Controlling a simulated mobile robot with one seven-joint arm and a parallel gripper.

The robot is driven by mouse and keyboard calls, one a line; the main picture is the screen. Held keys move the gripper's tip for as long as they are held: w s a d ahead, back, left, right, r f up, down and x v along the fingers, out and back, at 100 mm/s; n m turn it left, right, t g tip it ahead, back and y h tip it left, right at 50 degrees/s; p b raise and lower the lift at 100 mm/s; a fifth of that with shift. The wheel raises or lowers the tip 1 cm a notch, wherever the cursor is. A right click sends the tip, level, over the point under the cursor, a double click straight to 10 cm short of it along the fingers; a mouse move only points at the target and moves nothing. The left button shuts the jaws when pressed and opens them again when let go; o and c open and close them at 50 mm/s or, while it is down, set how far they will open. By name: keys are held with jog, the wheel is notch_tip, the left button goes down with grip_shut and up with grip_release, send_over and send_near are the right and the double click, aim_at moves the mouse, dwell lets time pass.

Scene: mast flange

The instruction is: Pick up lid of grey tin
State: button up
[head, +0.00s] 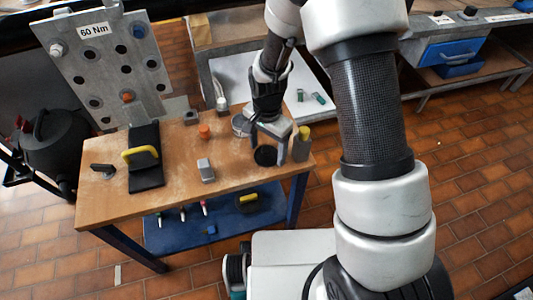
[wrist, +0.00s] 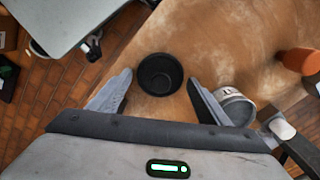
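A round grey tin (head: 240,124) stands on the wooden bench, left of and behind my gripper in the head view. In the wrist view the tin (wrist: 236,103) lies just right of the right finger and is partly hidden by it. Dark lettering shows on it. I cannot make out the lid's edge or a knob. My gripper (head: 275,138) points down over the bench's right end.
The cup also shows in the head view (head: 265,156). A grey cylinder with a yellow top (head: 302,148) stands at the bench's right edge. An orange object (head: 204,131) and a grey block (head: 206,170) are to the left.

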jog(key=c, duration=0.7)
